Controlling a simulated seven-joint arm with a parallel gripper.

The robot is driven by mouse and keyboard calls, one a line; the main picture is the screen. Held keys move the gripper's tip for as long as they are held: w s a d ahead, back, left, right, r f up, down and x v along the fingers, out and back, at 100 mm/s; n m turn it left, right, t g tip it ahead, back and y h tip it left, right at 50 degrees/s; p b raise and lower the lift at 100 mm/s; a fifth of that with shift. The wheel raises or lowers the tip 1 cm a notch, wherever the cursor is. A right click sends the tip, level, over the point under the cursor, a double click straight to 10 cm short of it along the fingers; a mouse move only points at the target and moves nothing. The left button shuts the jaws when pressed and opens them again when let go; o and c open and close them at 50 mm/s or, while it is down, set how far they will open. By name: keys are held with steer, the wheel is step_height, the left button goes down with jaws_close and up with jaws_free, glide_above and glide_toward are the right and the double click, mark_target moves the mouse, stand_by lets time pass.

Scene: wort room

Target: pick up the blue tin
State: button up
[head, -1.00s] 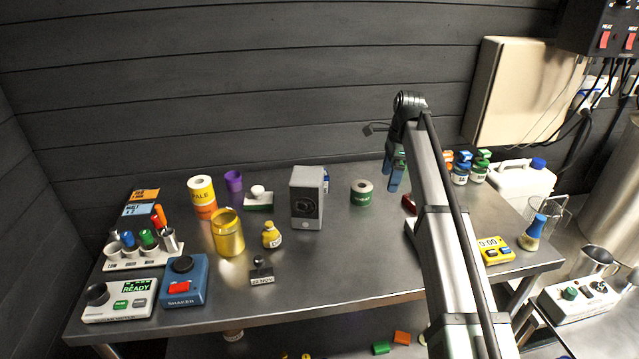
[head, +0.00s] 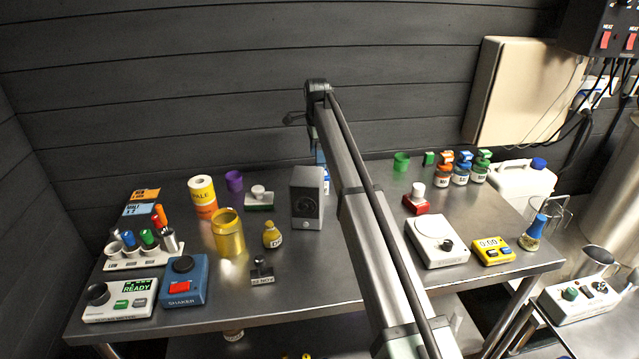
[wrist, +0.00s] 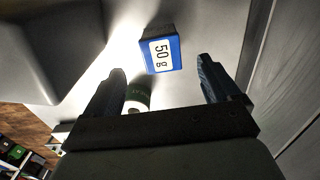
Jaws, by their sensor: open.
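The blue tin (wrist: 161,52), a small box with a white "50 g" label, stands on the table ahead of my gripper in the wrist view. In the head view only a sliver of the tin (head: 326,182) shows, behind the grey speaker-like box and beside my arm. My gripper (wrist: 163,72) is open, with one finger on each side and the tin beyond the fingertips, roughly between them. In the head view my gripper (head: 320,156) is at the back of the table, mostly hidden by my arm.
The grey box (head: 307,198) stands close to the tin, at the left in the wrist view (wrist: 50,45). The dark wall (head: 250,80) is close behind. A green cup (head: 401,162) stands further right.

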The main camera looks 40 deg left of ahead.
step_height(320, 180, down, 4)
steer(key=shift+f, duration=0.15)
steer(key=shift+w+d+f, duration=0.1)
steer(key=shift+w+f, duration=0.05)
steer(key=shift+f, duration=1.15)
steer(key=shift+w+d+f, duration=0.1)
steer(key=shift+w+f, duration=0.05)
steer(key=shift+f, duration=1.15)
steer(key=c, duration=1.1)
steer(key=shift+r, duration=0.1)
